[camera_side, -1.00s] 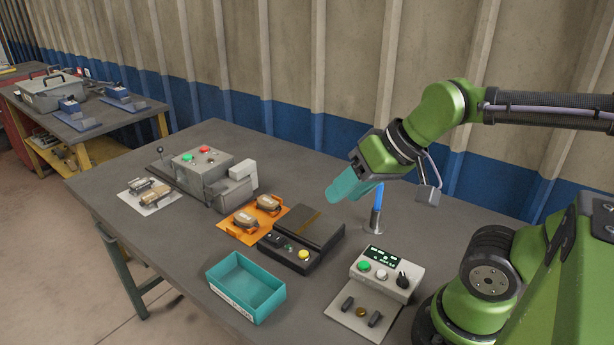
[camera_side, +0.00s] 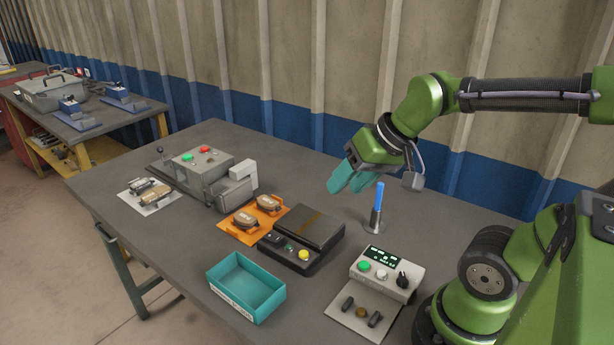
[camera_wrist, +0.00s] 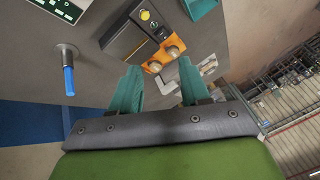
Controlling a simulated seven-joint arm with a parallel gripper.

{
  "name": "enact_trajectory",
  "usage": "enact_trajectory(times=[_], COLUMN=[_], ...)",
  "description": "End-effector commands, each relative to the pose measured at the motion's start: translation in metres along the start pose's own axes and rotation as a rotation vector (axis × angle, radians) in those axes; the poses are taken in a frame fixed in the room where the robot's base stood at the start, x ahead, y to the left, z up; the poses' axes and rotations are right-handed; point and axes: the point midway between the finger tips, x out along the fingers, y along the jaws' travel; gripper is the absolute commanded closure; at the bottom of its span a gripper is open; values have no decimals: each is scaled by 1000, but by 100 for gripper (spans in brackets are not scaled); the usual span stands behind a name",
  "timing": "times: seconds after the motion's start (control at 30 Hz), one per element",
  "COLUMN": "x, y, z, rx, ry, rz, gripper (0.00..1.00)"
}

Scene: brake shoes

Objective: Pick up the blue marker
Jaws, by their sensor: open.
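The blue marker (camera_side: 379,196) stands upright in a small grey metal holder (camera_side: 375,220) on the table. My gripper (camera_side: 352,184), with teal fingers, is open and empty. In the side view it is above the table, up and to the left of the marker, not touching it. In the wrist view the marker (camera_wrist: 69,80) is at the left, outside the space between my spread fingers (camera_wrist: 158,85), with its holder (camera_wrist: 66,52) above it in the picture.
A control box with buttons (camera_side: 386,272) stands in front of the holder. A black box (camera_side: 309,228), an orange fixture (camera_side: 236,229) and a teal tray (camera_side: 226,289) lie to the left. A grey machine (camera_side: 205,172) is farther back. The corrugated wall (camera_side: 345,60) runs behind the table.

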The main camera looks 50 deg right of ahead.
Motion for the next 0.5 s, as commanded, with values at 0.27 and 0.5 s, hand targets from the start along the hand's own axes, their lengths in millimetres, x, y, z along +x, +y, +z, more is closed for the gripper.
enact_trajectory(times=[0.27, 0.5], x=[12, -2], y=[108, 178], z=[-87, -120], rx=[137, 105], ry=[-207, -400], rz=[270, 372], gripper=[54, 54])
